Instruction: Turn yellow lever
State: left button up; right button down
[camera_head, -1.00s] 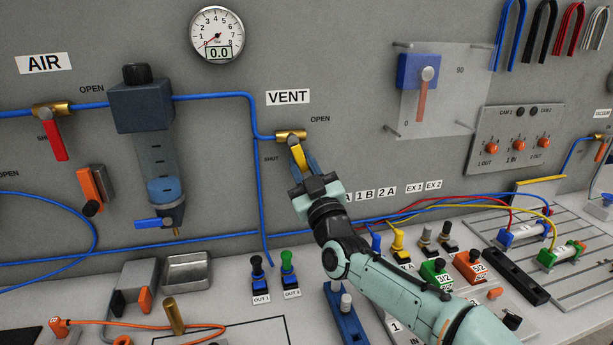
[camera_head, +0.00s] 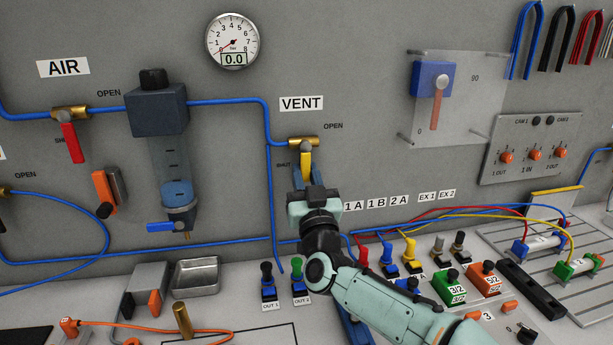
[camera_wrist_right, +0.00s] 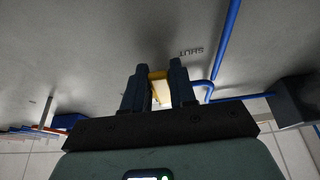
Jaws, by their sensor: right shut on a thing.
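The yellow lever (camera_head: 306,164) hangs from the brass VENT valve (camera_head: 304,141) on the grey wall panel. It points nearly straight down, between the SHUT mark at its left and the OPEN mark at its upper right. My right gripper (camera_head: 308,187) is below the valve, shut on the lever's lower part. In the right wrist view the yellow lever (camera_wrist_right: 160,88) sits between the two dark fingers (camera_wrist_right: 159,85). The lever's tip is hidden by the fingers. My left gripper is not in view.
The AIR valve's red lever (camera_head: 72,143) and a filter unit (camera_head: 168,150) are at the left. Blue hose (camera_head: 270,200) runs down just left of my right gripper. Plug connectors (camera_head: 268,280) and coloured valves (camera_head: 448,287) stand on the bench below. A gauge (camera_head: 233,41) reads 0.0.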

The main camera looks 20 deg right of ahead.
jog(key=shift+r, duration=0.1)
jog(key=c, duration=1)
grip_release()
jog(key=v, duration=1.3)
jog(key=shift+s, duration=0.15)
